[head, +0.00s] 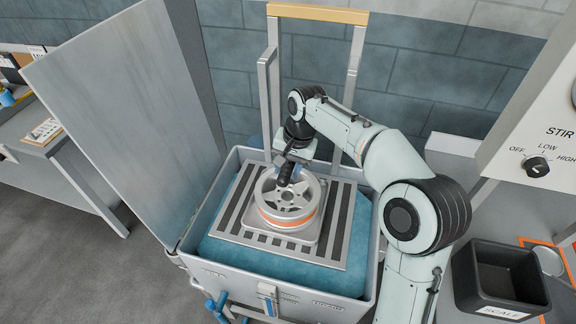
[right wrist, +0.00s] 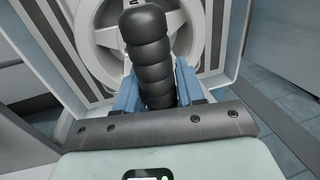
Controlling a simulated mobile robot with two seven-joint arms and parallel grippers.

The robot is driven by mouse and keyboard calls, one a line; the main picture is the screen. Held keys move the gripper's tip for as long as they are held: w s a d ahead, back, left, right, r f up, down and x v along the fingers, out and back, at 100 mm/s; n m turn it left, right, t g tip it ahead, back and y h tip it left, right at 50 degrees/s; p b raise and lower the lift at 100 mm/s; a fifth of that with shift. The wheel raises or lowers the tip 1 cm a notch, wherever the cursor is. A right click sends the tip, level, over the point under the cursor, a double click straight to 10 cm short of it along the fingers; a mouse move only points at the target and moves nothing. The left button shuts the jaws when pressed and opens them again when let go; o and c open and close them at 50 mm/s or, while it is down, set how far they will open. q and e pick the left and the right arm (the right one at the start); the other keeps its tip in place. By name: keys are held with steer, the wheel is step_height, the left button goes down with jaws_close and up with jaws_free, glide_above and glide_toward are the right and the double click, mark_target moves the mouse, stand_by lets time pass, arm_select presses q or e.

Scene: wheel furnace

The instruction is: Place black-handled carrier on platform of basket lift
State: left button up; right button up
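The black-handled carrier holds a silver wheel (head: 270,212) with an orange band around its lower part. The carrier's light base plate (head: 263,237) is on or just over the slatted platform (head: 334,238) of the basket lift; I cannot tell if they touch. Its ribbed black handle (right wrist: 150,60) stands up from the wheel's middle. My right gripper (head: 288,168) is over the wheel, its blue fingers (right wrist: 158,88) shut on both sides of the handle. The gripper hides part of the handle in the head view. My left gripper is out of view.
The platform sits within an open tank (head: 228,283) of blue liquid. The lift's frame with a tan top bar (head: 318,14) rises behind. A raised grey lid (head: 130,110) stands left. A black bin (head: 500,278) and a panel with a stir knob (head: 537,167) are right.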

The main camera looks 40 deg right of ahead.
steer(key=o, duration=0.3)
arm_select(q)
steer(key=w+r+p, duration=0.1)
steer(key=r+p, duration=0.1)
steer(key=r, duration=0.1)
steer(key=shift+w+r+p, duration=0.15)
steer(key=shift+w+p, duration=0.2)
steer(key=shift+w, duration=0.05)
arm_select(e)
step_height(320, 180, up, 12)
steer(key=s+d, duration=0.1)
steer(key=s, duration=0.1)
steer(key=shift+d, duration=0.2)
